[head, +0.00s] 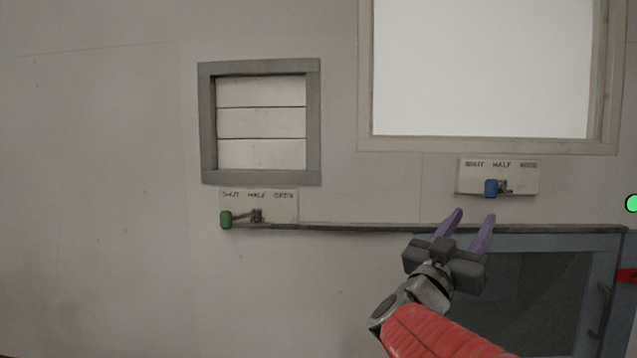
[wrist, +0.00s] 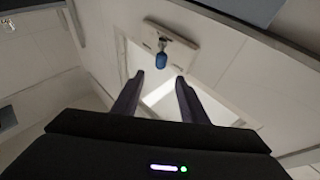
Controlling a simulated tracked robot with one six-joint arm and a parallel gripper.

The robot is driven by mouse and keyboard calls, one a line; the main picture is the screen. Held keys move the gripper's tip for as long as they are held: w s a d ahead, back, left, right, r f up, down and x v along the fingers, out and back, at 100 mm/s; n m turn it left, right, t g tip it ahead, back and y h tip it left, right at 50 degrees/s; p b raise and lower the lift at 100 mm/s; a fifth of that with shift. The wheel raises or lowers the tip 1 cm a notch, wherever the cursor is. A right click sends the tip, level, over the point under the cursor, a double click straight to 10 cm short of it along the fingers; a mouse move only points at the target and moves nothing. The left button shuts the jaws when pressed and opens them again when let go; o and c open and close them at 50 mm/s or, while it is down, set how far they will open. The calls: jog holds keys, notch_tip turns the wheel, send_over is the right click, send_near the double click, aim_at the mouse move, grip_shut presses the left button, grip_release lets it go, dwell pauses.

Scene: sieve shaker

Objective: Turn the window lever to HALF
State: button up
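The window lever has a blue knob (head: 491,188) and a small metal pivot. It is mounted on a pale plate (head: 468,184) below the bright window (head: 485,65). The plate reads SHUT, HALF and a third word too blurred to read. The knob lies left of the pivot, below the gap between SHUT and HALF. My gripper (head: 472,218) is open, with two purple fingers just below the knob in the head view. In the wrist view the blue knob (wrist: 160,61) shows just beyond and between the open fingertips, apparently not touched.
A second lever with a green knob (head: 226,219) sits under a slatted vent (head: 208,125) at the left, its plate marked SHUT, HALF, OPEN. The wall between the levers is clear.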

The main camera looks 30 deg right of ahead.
aim_at(491, 191)
jog(key=x, duration=1.3)
jog(key=shift+w+d+r, duration=0.1)
jog(key=shift+w+d, duration=0.1)
jog(key=shift+d, duration=0.15)
jog(key=shift+c, duration=0.5)
grip_shut()
jog(key=shift+d, duration=0.15)
jog(key=shift+s, duration=0.1)
